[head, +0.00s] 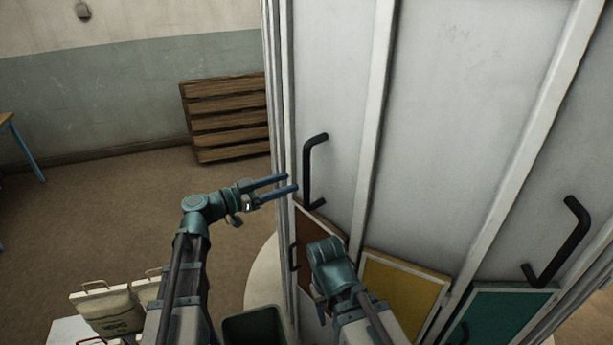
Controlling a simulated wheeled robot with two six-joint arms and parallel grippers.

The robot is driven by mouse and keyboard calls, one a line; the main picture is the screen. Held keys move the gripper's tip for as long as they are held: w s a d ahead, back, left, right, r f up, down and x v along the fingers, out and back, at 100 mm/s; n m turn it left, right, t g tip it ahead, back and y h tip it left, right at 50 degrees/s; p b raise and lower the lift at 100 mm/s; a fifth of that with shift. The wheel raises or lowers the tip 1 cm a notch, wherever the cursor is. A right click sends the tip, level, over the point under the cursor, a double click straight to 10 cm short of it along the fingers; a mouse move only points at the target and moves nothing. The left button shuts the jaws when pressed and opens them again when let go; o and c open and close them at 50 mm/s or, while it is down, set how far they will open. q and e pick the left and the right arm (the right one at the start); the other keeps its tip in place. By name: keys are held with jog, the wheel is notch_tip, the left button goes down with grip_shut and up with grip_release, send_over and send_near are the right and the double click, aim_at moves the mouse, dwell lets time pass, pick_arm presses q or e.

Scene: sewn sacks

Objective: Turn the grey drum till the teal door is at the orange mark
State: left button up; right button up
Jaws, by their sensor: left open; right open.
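The grey drum (460,110) fills the right half of the head view, with vertical ribs and black bar handles. The teal door (505,315) is low on the drum at the lower right, partly cut off by the frame's edge. No orange mark shows. My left gripper (292,183) is open and empty, its blue fingers pointing right, just left of the nearer black handle (308,170). I cannot tell whether it touches the drum. My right gripper (320,305) is low in front of the drum, mostly hidden behind its own wrist; its fingers barely show.
A brown door (310,228) and a yellow door (400,295) sit left of the teal one. Another black handle (565,245) is above the teal door. Cream sacks (105,305) and a dark green bin (255,328) stand at the lower left. Wooden slats (225,115) lean on the wall.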

aim_at(306, 176)
pick_arm(q)
jog(key=x, duration=0.7)
grip_shut()
dwell(1.4)
